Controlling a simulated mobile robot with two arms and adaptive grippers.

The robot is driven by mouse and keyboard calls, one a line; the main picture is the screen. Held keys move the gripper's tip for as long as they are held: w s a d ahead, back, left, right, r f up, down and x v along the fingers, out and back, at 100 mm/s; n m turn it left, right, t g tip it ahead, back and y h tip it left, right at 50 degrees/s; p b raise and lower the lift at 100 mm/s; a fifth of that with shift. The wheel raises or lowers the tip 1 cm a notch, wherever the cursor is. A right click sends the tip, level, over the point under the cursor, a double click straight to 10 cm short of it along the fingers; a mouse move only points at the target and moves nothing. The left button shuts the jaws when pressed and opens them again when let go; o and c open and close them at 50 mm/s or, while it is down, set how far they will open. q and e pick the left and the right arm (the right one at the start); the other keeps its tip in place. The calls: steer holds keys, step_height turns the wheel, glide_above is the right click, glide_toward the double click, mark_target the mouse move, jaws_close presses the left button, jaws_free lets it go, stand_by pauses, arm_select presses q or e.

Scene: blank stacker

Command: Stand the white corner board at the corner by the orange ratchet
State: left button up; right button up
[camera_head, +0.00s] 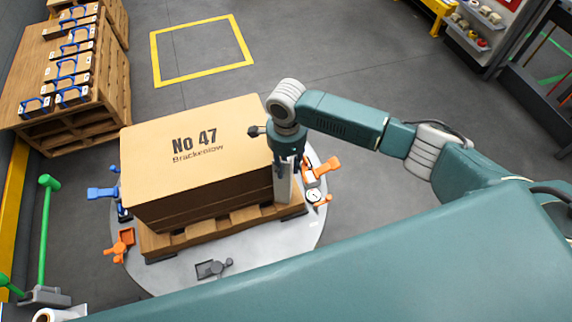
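The white corner board (283,187) stands roughly upright against the front right corner of the large cardboard box (196,148), marked "No 47". Its top is hidden by my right gripper (284,163), which comes down from above and appears shut on it. The board's lower end is close to the wooden pallet (225,222); I cannot tell if it touches. The orange ratchet (320,169) is just right of this corner. My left gripper is not in view.
The pallet rests on a round grey turntable (175,272). Blue (101,192), another orange (120,245) and grey ratchets (213,268) sit around its edge. A round gauge (313,196) is near the board. A loaded pallet stack (60,100) stands left. Floor behind is clear.

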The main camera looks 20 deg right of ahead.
step_height(320, 180, up, 12)
steer(key=s+a+f+n+t+y, duration=0.1)
steer(key=s+a+f+n+y, duration=0.1)
steer(key=s+a+f+n, duration=0.3)
steer(key=s+a+f+n+t+y, duration=0.1)
steer(key=s+a+f+n, duration=0.15)
steer(key=s+n, duration=0.45)
steer(key=s+d+n+t+h, duration=0.25)
steer(key=s+d+n, duration=0.55)
steer(key=s+d, duration=0.5)
step_height(320, 180, down, 26)
steer(key=g, duration=0.2)
steer(key=s+d+f+g, duration=0.1)
steer(key=s+d+f, duration=0.2)
steer(key=s+f, duration=1.3)
steer(key=shift+s+f, duration=0.3)
steer(key=shift+s, duration=0.55)
steer(key=shift+g+h, duration=0.25)
